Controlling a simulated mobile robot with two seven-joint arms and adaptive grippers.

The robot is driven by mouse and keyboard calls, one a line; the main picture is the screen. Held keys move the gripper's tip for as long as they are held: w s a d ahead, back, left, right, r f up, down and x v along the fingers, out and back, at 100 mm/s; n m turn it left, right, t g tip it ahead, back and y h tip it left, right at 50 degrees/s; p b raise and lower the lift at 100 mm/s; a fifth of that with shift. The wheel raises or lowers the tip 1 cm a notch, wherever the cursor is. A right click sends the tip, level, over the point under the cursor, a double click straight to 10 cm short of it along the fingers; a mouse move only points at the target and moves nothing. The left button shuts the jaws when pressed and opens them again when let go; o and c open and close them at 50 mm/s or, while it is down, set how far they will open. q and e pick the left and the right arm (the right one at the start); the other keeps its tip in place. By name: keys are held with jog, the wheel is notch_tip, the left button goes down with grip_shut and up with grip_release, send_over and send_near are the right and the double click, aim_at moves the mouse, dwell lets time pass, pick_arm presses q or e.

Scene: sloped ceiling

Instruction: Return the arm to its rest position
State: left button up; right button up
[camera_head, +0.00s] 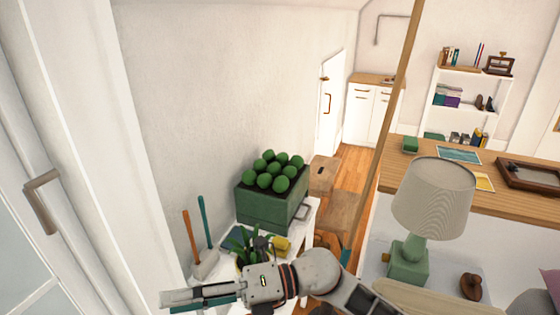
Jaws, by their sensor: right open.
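My right arm (320,270) comes in from the bottom and reaches to the left, low in the head view. My right gripper (172,301) points left at the end of it, in front of the white stand, and is open with nothing seen between its fingers. The fingers are seen side-on and overlap, so the gap between them is hard to see. My left gripper is not in view.
A green planter (268,210) with round green plants stands on a white stand (310,215) behind my arm. A lamp (432,200) stands to the right, near a wooden tabletop (400,160). A white door with a handle (42,200) is at the left.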

jog(key=w+d+f+m+t+h, duration=0.2)
jog(key=w+d+f+m+t, duration=0.3)
jog(key=d+m+t, duration=0.65)
jog(key=w+d+f+m+t+h, duration=0.3)
jog(key=w+d+m+t, duration=0.5)
jog(key=m, duration=0.7)
jog(key=s+d+f+m+h, duration=0.2)
jog(key=d+f+m+h, duration=0.15)
jog(key=f, duration=0.35)
jog(key=s+d+f+m+h, duration=0.3)
jog(key=d+f+m, duration=0.1)
jog(key=d+f, duration=0.15)
jog(key=s+d+f+m+g+h, duration=0.3)
jog(key=s+d+f, duration=0.5)
jog(key=s+f, duration=0.3)
notch_tip(320, 180, down, 3)
jog(key=shift+s+d+r+m+g, duration=0.2)
jog(key=shift+s+m+g, duration=0.1)
jog(key=shift+m+g, duration=0.65)
jog(key=shift+h, duration=0.25)
